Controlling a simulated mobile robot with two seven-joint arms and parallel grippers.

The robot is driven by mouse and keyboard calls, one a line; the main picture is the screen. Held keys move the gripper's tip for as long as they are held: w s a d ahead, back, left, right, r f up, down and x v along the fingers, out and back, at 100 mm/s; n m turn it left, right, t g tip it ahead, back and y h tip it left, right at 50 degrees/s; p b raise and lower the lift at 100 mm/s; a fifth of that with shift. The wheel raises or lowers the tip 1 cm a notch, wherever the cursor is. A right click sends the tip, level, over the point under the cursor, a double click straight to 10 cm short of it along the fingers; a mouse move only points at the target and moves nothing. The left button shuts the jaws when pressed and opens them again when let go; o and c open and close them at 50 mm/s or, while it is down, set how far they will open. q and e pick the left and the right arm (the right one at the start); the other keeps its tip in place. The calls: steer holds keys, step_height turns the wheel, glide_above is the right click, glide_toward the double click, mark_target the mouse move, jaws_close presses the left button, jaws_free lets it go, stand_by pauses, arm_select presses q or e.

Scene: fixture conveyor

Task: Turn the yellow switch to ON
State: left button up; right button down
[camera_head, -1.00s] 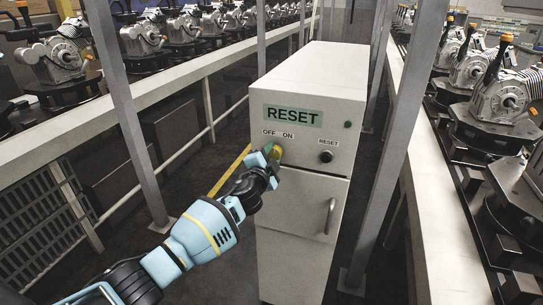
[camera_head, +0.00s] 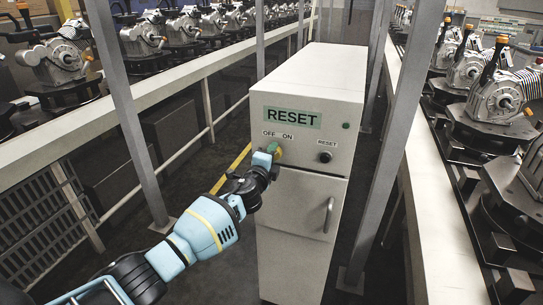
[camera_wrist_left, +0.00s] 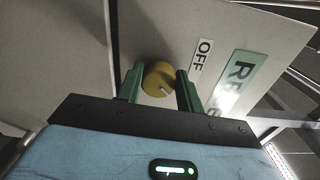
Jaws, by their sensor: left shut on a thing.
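The yellow switch (camera_wrist_left: 158,78) is a round knob on the front of the grey cabinet (camera_head: 300,185), below the OFF and ON labels (camera_head: 278,135). In the wrist view it sits between the green fingers of my left gripper (camera_wrist_left: 159,88), which is shut on it. A small pale mark shows on the knob near its lower right edge; I cannot tell clearly which label it points to. In the head view my left gripper (camera_head: 270,154) reaches the knob from the lower left and hides much of it. My right gripper is not in view.
A door handle (camera_head: 328,214) is lower down. Grey posts (camera_head: 128,120) stand on both sides, and conveyors with machine units (camera_head: 500,100) run along left and right.

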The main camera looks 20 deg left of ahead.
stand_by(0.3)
arm_select(q)
steer(key=o, duration=1)
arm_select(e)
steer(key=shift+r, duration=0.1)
arm_select(q)
steer(key=shift+s+a+p, duration=0.15)
steer(key=shift+s+p, duration=0.4)
steer(key=shift+s, duration=3.35)
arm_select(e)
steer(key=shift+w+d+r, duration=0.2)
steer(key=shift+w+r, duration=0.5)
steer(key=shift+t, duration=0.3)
